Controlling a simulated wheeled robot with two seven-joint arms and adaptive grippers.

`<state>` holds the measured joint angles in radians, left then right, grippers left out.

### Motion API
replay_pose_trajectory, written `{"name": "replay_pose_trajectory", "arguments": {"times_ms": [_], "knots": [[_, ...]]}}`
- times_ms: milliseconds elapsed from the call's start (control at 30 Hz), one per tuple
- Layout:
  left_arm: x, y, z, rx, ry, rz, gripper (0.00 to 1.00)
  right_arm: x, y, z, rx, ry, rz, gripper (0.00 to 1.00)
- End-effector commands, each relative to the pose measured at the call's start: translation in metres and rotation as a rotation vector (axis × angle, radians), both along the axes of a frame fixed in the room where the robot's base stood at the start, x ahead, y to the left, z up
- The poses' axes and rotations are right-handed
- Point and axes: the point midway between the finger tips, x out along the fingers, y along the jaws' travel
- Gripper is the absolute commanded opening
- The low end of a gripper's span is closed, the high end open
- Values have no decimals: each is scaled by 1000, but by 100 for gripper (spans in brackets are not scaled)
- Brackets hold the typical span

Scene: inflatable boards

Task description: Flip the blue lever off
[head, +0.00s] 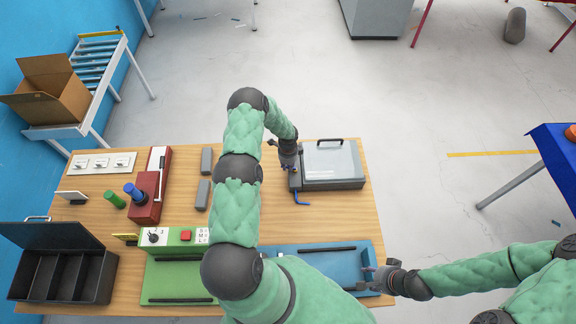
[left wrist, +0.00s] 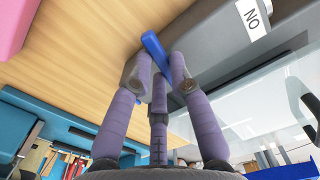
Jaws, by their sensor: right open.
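The blue lever (head: 299,198) sticks out from the left side of a grey box with a lid (head: 335,163), near the table's right side. My left gripper (head: 290,165) is at the box's left edge, just above the lever in the picture. In the left wrist view the lever (left wrist: 154,46) shows between and beyond my left fingertips (left wrist: 160,78), which are close together. I cannot tell whether they touch or grip it. A white label (left wrist: 251,17) on the grey box reads ON upside down. My right gripper (head: 372,279) is open, beside the blue board's right end.
A blue board (head: 330,258) and a green unit (head: 175,280) lie along the front. A red device with a blue knob (head: 148,210), grey blocks (head: 203,193) and an open black case (head: 60,240) are to the left. Bare tabletop (head: 345,212) lies right of the lever.

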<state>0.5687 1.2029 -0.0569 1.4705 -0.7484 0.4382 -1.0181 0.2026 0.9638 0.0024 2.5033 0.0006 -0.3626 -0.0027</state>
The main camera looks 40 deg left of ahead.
Motion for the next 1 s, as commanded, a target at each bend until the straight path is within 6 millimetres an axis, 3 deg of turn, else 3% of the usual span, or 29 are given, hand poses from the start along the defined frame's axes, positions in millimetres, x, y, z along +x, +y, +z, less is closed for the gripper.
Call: {"name": "replay_pose_trajectory", "arguments": {"times_ms": [500, 933, 967, 1000], "knots": [[-5, -4, -3, 0, -1, 230, 0, 0, 0, -40, 0, 0, 0, 42], [-6, -5, 0, 0, 1, 267, 0, 0, 0, -41, 0, 0, 0, 42], [-6, -5, 0, 0, 1, 267, 28, 0, 0, -41, 0, 0, 0, 42], [-6, -5, 0, 0, 1, 266, 39, 0, 0, -41, 0, 0, 0, 42]]}}
